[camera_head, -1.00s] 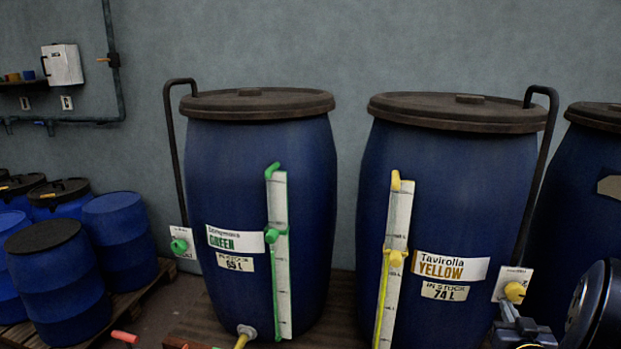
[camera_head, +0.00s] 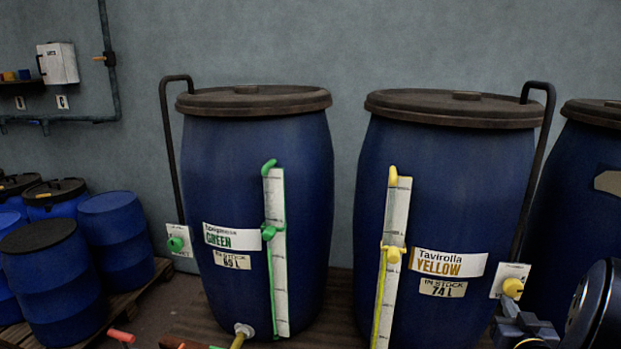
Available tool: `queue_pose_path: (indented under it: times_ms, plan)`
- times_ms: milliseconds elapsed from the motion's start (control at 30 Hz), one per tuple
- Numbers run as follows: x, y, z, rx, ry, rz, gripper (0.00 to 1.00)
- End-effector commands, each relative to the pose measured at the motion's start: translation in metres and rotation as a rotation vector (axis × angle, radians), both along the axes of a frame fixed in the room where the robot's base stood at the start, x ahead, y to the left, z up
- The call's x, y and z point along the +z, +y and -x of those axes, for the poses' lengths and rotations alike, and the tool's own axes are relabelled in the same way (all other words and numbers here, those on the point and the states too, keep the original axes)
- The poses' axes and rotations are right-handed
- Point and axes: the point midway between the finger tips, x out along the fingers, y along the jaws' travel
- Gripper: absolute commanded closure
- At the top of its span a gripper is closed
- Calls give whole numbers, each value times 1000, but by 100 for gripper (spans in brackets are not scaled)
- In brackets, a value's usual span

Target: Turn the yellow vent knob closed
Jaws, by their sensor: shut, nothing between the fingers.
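The yellow vent knob (camera_head: 512,287) sits on a small white plate (camera_head: 498,284) at the lower right of the yellow vat (camera_head: 440,190), beside the dark bent pipe (camera_head: 535,150). My gripper (camera_head: 508,307) is just below the knob, shut and empty. Its tips are close to the knob, but I cannot tell whether they touch it. The knob's exact turn and any marks on the plate are too small to read.
The green vat (camera_head: 255,180) stands to the left with its own green knob (camera_head: 175,243). Another blue barrel (camera_head: 590,200) stands at the right edge. A white gauge strip (camera_head: 395,220) with yellow fittings runs down the yellow vat's front.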

Motion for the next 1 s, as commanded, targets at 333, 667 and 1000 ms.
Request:
queue_pose_path:
  times_ms: [333, 667, 1000]
  plan:
    - [1, -8, 1, -3, -8, 4, 100]
    - [2, -16, 3, -3, -9, 5, 100]
    - [5, -21, 5, -1, -8, 5, 100]
